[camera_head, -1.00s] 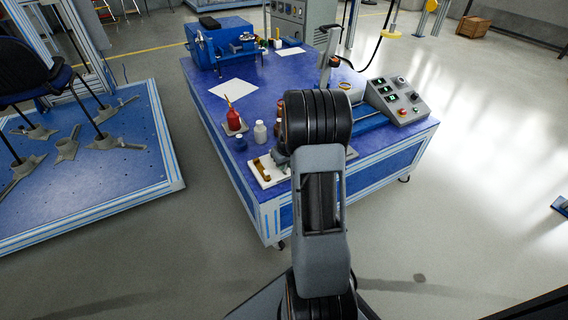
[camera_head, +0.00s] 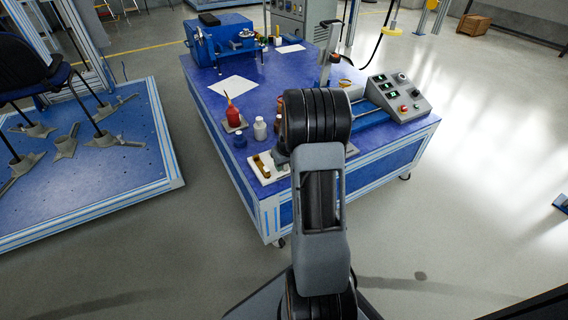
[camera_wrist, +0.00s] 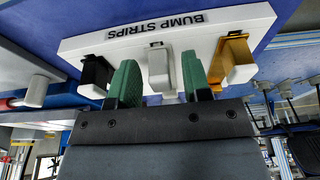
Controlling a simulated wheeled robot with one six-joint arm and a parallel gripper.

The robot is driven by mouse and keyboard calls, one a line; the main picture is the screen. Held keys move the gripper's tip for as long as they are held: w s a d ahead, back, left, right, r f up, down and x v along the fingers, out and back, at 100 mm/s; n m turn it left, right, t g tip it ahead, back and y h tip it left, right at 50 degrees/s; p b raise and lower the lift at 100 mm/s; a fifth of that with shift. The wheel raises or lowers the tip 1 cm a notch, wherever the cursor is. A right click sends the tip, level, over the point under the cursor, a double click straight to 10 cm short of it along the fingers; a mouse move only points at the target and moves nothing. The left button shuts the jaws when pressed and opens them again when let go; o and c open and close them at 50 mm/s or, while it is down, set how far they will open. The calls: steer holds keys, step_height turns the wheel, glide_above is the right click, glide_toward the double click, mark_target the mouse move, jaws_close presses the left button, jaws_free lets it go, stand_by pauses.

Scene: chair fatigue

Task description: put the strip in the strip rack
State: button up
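The white strip rack (camera_wrist: 80,46), lettered "BUMP STRIPS", fills the upper part of the wrist view, its lettering upside down. It bears a black piece (camera_wrist: 95,75) at left, a pale grey piece (camera_wrist: 159,68) in the middle and a gold piece (camera_wrist: 234,58) at right. My gripper (camera_wrist: 159,82) has green fingers, open on either side of the pale grey piece, with gaps showing between. In the head view the rack (camera_head: 283,172) lies at the table's near edge, partly hidden by my arm. My fingertips are hidden there.
A chair platform (camera_head: 90,190) stands at left.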

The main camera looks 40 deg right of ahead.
steer(key=shift+o, duration=0.2)
steer(key=p+v, duration=0.5)
steer(key=v, duration=0.8)
steer(key=shift+r, duration=0.4)
steer(key=shift+s, duration=0.15)
steer(key=s+a+r+p, duration=0.4)
steer(key=a+r+p, duration=0.3)
steer(key=r, duration=0.5)
steer(key=s+a+r+n+p, duration=0.1)
steer(key=s+a+r+p, duration=0.4)
steer(key=a+r+p, duration=0.3)
steer(key=s+a+r+p, duration=0.5)
steer(key=a+r+p, duration=0.3)
steer(key=r+p, duration=0.6)
step_height(320, 180, up, 4)
steer(key=shift+f+n+t, duration=0.1)
steer(key=shift+n+t, duration=0.2)
steer(key=shift+t, duration=0.1)
steer(key=shift+s+a, duration=0.1)
steer(key=shift+a, duration=0.05)
steer(key=shift+c, duration=0.6)
